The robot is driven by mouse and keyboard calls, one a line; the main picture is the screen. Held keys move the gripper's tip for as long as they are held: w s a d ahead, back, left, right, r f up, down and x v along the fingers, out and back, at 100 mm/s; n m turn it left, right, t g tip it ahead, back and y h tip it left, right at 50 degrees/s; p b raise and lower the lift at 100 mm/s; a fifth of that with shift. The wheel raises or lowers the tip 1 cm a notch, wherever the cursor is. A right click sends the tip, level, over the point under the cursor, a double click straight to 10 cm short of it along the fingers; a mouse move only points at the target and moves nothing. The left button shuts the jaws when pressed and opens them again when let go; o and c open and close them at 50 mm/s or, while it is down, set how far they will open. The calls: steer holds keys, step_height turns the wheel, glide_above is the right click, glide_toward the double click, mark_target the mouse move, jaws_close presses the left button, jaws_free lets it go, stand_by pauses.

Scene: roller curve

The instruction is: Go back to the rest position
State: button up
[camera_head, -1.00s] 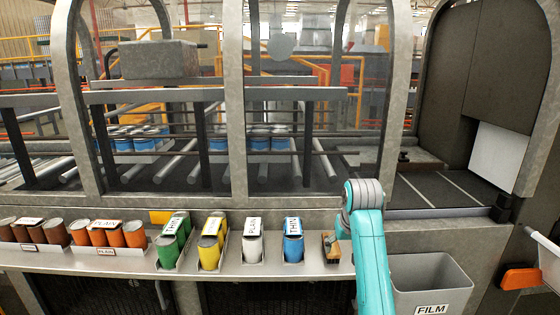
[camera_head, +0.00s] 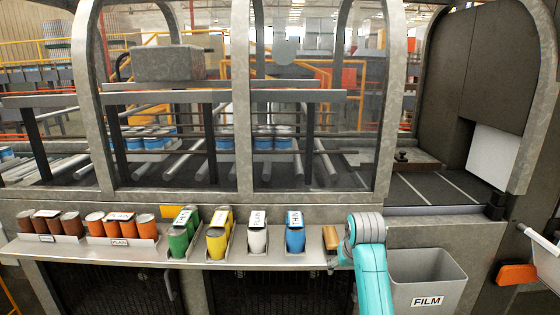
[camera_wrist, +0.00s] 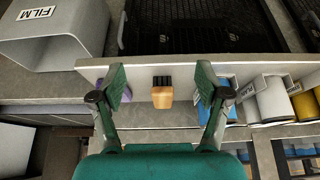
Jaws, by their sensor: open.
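My gripper (camera_wrist: 165,95) shows in the wrist view with its two green fingers spread wide and nothing between them touching. A wooden-handled brush (camera_wrist: 162,93) stands on the shelf beyond the gap between the fingers. In the head view my teal arm is folded at the right end of the shelf, beside the brush (camera_head: 331,244). The gripper itself is hidden there behind the arm or out of frame.
The shelf (camera_head: 225,263) carries several cans in labelled holders, among them a blue can (camera_head: 295,240) and a white can (camera_head: 257,241). A grey FILM bin (camera_head: 428,275) stands right of my arm. Glazed machine frames rise behind the shelf.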

steer(key=s+f+t, duration=0.2)
steer(key=s+f, duration=0.7)
steer(key=f, duration=0.3)
steer(key=s+f+t, duration=0.1)
steer(key=s+f, duration=0.8)
steer(key=f, duration=0.3)
steer(key=s+f+t, duration=0.2)
steer(key=s+f, duration=0.1)
steer(key=s, duration=0.7)
steer(key=s+r+t, duration=0.1)
steer(key=s+r, duration=0.1)
steer(key=s, duration=0.7)
steer(key=s+r+t, duration=0.1)
steer(key=s+r, duration=0.1)
steer(key=s, duration=0.8)
steer(key=s+r+t, duration=0.2)
steer(key=s+r, duration=1.1)
steer(key=r, duration=0.1)
steer(key=shift+s+t, duration=0.35)
steer(key=shift+t, duration=0.05)
steer(key=shift+s+r, duration=0.25)
steer(key=shift+r, duration=0.15)
steer(key=shift+c, duration=0.2)
